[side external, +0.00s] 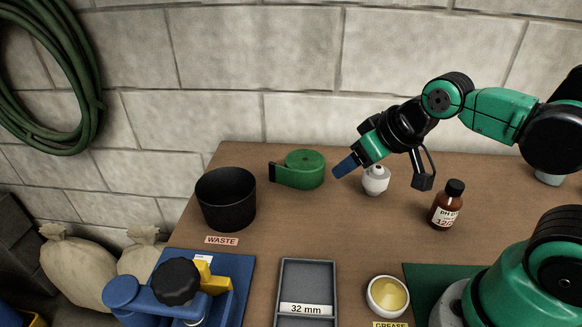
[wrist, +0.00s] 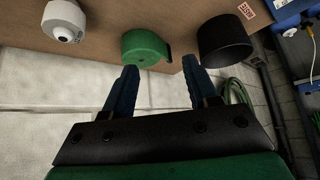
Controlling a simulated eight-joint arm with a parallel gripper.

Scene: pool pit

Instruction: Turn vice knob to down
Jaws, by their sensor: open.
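The blue vice (side external: 205,308) is at the front left of the bench in the side view, cut off by the bottom edge. A black lobed knob (side external: 176,281) faces up on it, beside a yellow part and a rounded blue part. I cannot tell the knob's setting. My gripper (side external: 346,167) is above the back of the bench, well away from the vice, near the green tape roll. In the wrist view my gripper (wrist: 159,78) has its two blue fingers apart with nothing between them. Part of the blue vice area (wrist: 291,14) shows at the upper right there.
A black waste bin (side external: 226,200) and a green tape roll (side external: 303,169) stand along the back. A white fitting (side external: 376,180) and a brown bottle (side external: 447,206) are to the right. A grey tray (side external: 306,284) and a grease pot (side external: 387,296) lie in front. Mid-bench is clear.

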